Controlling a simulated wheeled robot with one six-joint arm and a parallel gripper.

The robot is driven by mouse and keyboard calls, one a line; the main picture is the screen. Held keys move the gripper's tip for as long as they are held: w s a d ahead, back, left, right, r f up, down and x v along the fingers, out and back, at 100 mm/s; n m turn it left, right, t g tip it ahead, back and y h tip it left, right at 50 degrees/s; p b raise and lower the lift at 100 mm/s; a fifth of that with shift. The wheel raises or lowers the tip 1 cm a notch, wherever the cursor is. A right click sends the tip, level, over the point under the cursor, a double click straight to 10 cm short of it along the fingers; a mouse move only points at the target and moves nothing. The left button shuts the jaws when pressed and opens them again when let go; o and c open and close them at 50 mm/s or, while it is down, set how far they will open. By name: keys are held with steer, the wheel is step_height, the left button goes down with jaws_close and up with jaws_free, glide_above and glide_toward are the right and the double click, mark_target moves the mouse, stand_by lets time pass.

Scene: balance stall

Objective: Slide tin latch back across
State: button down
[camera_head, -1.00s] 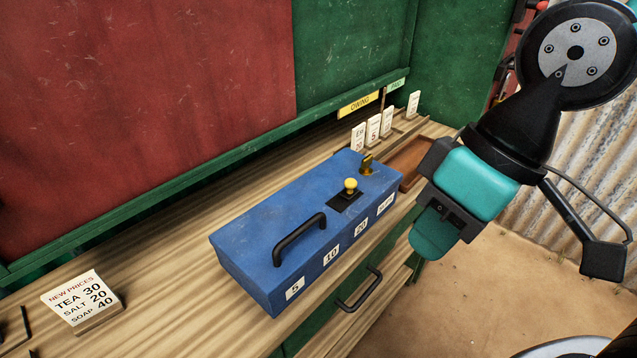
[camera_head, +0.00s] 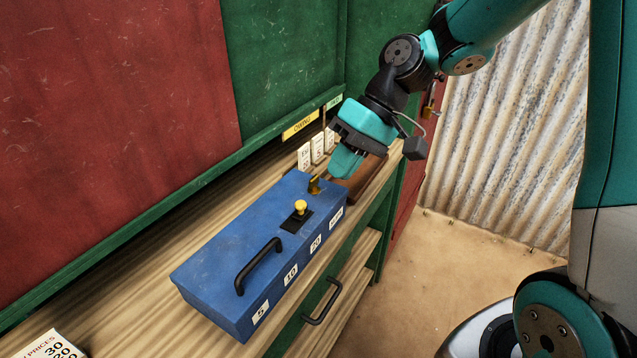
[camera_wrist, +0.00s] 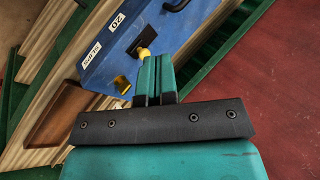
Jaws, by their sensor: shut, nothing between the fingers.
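The blue tin (camera_head: 225,255) stands on the wooden counter with a black handle on its lid. A yellow-knobbed latch (camera_head: 300,207) sits on a black plate near the tin's far end. A brass hasp-like piece (camera_head: 314,185) stands beyond it at that end. My gripper (camera_head: 345,164) is shut and empty, just beyond and above the tin's far end, apart from the knob. In the wrist view my shut fingers (camera_wrist: 156,72) point toward the blue tin (camera_wrist: 185,42); the yellow knob (camera_wrist: 143,53) shows just beside their tips, and the brass piece (camera_wrist: 122,84) is to their left.
A brown wooden tray (camera_head: 368,176) lies behind the tin's far end, near my gripper. Price cards (camera_head: 317,148) stand along the wall under the yellow OWING label (camera_head: 300,125). A drawer handle (camera_head: 322,301) juts from the counter front.

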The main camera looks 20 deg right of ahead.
steer(key=w+d+f+m+t+y+p, duration=0.1)
steer(key=w+d+f+m+y, duration=0.1)
steer(key=w+d, duration=0.4)
steer(key=d+f+m, duration=0.1)
steer(key=d+f, duration=0.1)
steer(key=d, duration=0.2)
steer(key=shift+a+f, duration=0.1)
steer(key=p, duration=0.2)
glide_toward(318, 212)
steer(key=x, duration=0.4)
steer(key=a+p, duration=0.1)
steer(key=a, duration=0.1)
steer(key=shift+w+a+p, duration=0.1)
steer(key=shift+a+p, duration=0.2)
steer(key=shift+a, duration=0.1)
steer(key=shift+w+a, duration=0.1)
steer(key=shift+a, duration=0.55)
